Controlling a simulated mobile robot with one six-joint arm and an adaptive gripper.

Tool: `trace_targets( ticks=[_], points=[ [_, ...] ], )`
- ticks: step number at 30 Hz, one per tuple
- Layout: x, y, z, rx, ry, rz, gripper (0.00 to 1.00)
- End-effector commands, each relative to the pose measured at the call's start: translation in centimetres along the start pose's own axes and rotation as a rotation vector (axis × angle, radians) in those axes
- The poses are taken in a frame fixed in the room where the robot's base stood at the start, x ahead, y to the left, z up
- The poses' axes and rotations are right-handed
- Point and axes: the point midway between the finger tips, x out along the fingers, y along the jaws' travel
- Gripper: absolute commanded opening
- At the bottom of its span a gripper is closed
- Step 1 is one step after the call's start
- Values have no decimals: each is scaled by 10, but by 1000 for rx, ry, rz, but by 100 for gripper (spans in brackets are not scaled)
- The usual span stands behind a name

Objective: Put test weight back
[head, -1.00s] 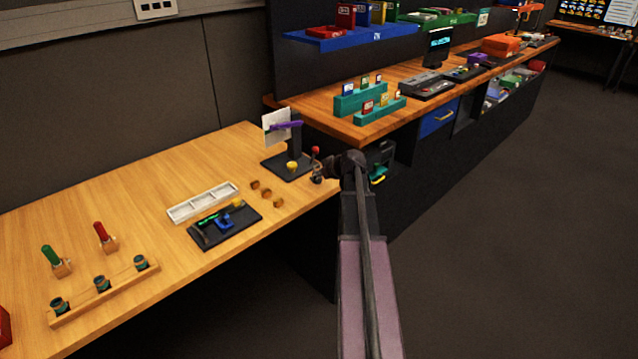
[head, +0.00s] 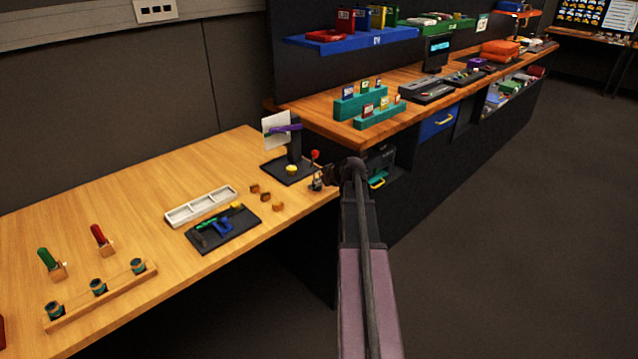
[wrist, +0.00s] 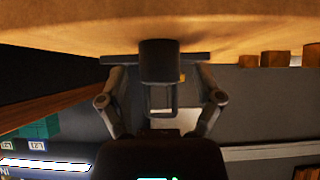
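My gripper (head: 322,178) is at the right end of the light wooden table (head: 110,200). In the wrist view, the fingers (wrist: 160,60) close in from both sides on a dark test weight (wrist: 158,62) with a square loop handle. The wrist picture is upside down, so the handle points up. In the head view the weight (head: 317,184) shows small at the fingertips, close to the table's right edge. I cannot tell whether its underside touches the wood.
A red-knobbed lever (head: 315,155) is close behind. Small wooden blocks (head: 266,198), a white tray (head: 200,206) and a black tool board (head: 225,232) lie further left. The dark cabinet (head: 420,185) is right.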

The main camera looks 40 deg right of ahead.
Motion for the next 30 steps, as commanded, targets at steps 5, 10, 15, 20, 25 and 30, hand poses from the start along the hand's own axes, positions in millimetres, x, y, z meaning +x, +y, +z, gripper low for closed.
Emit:
trace_targets(
  ticks=[5, 10, 15, 20, 25, 30],
  points=[
    [0, 0, 0, 0, 0, 0, 85],
    [-1, 0, -1, 0, 0, 0, 85],
    [-8, 0, -3, 1, 0, 1, 85],
    [-24, 0, -4, 0, 0, 1, 85],
    [-45, -1, -5, 1, 0, 1, 85],
    [-68, -1, -5, 1, 0, 1, 85]
  ],
)
